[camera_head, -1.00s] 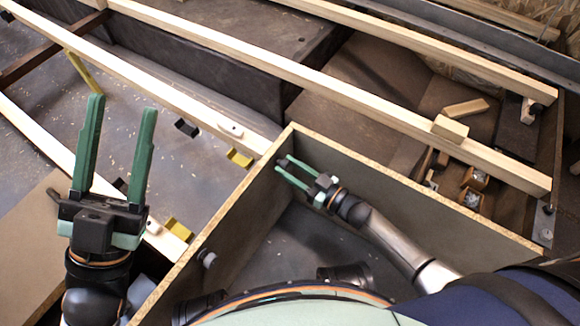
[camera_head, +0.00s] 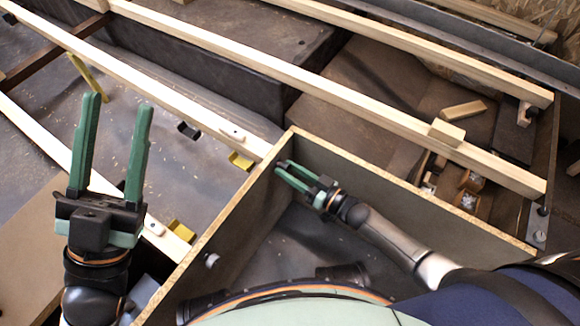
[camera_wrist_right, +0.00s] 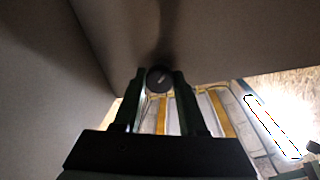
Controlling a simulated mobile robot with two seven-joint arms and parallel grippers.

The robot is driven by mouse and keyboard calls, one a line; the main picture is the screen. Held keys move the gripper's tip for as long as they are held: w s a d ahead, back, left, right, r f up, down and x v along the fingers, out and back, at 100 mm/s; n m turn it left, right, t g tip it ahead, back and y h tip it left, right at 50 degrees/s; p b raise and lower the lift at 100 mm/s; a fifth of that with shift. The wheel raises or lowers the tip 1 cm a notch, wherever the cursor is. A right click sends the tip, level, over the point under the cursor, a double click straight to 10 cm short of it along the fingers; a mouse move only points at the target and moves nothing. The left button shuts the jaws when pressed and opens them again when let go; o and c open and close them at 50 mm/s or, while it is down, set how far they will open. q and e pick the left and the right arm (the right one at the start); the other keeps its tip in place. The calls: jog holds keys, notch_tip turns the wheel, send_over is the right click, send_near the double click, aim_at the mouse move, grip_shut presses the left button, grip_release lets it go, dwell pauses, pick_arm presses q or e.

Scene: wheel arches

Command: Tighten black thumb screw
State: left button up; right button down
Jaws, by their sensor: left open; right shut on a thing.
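The black thumb screw (camera_wrist_right: 158,78) shows in the right wrist view as a round dark knob with a light slot-like mark, against a grey panel. My right gripper (camera_wrist_right: 159,80) is shut on it, with a fingertip on each side. In the head view my right gripper (camera_head: 283,167) reaches into the far corner of the open wooden box, and the screw cannot be made out there. My left gripper (camera_head: 118,100) is open and empty at the left, its two green fingers pointing up and well apart.
The box's wooden walls (camera_head: 400,185) stand close around my right gripper. A knob (camera_head: 211,260) sits on its left wall. Long wooden beams (camera_head: 330,88) cross beyond the box. Small wood blocks (camera_head: 447,132) and yellow pieces (camera_head: 180,230) lie about.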

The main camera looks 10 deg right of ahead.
jog(key=m+p, duration=0.1)
jog(key=m, duration=0.2)
jog(key=shift+d+r, duration=0.1)
jog(key=shift+m+g+p, duration=0.3)
jog(key=shift+m+p, duration=0.2)
jog(key=shift+m, duration=0.7)
jog(key=m, duration=0.4)
jog(key=shift+g, duration=0.3)
jog(key=m, duration=0.3)
jog(key=shift+m, duration=0.3)
jog(key=m, duration=0.2)
jog(key=shift+d+m+y+b, duration=0.1)
jog(key=shift+m+y+b, duration=0.2)
jog(key=shift+b, duration=0.1)
jog(key=shift+f+m+g+b, duration=0.2)
jog(key=shift+m+g+b, duration=0.25)
jog(key=shift+m, duration=0.75)
jog(key=m+b, duration=0.1)
jog(key=m, duration=0.2)
jog(key=shift+y, duration=0.4)
pick_arm(q)
jog(key=shift+d+f+b, duration=0.15)
jog(key=shift+f+b, duration=0.8)
jog(key=shift+f, duration=0.15)
pick_arm(e)
jog(key=shift+d+m, duration=0.1)
jog(key=shift+m, duration=1.6)
